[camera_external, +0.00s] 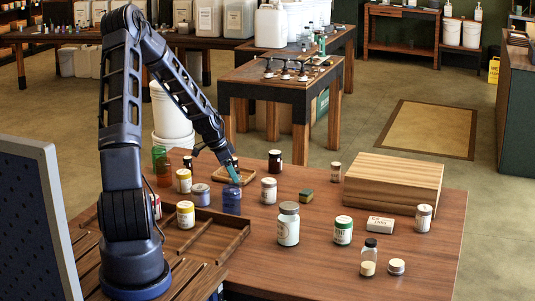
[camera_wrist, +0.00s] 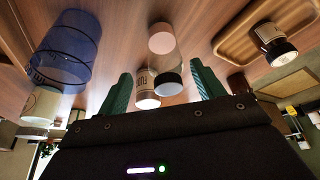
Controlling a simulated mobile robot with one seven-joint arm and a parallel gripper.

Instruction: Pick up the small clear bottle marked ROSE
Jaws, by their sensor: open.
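My gripper (camera_external: 235,176) is over the table's left half, just above and behind a blue jar (camera_external: 231,200). In the wrist view my gripper (camera_wrist: 162,82) has its two teal fingers spread apart with nothing visibly clamped. Beyond and between them appears a clear piece with a pale round end and a dark end (camera_wrist: 162,42), beside a white-labelled jar (camera_wrist: 147,92).
The blue jar also shows in the wrist view (camera_wrist: 64,50). A shallow wooden tray (camera_wrist: 222,38) lies close by. A wooden box (camera_external: 394,180) occupies the back right.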

